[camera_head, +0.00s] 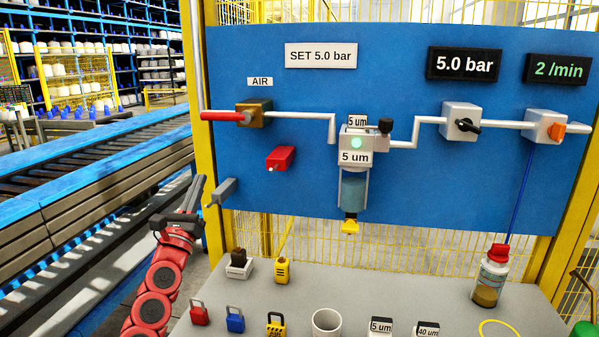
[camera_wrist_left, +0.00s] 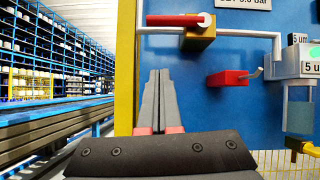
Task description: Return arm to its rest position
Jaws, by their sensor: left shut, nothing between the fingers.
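My left arm, red with dark joints, comes in from the lower left in the head view. Its gripper (camera_head: 196,190) is raised to the left of the blue panel (camera_head: 300,80), near the yellow post. In the left wrist view the two dark fingers (camera_wrist_left: 157,95) lie together, shut and empty, pointing up toward the panel's left edge. They are apart from the red-handled air valve (camera_head: 222,116) and the red block (camera_head: 281,158) on the panel. My right gripper is not in view.
A grey bench (camera_head: 255,310) below the panel holds padlocks, a white cup (camera_head: 326,322), small labelled boxes and a bottle (camera_head: 490,278). A grey peg (camera_head: 222,191) sticks out near the gripper. A conveyor (camera_head: 90,180) runs along the left.

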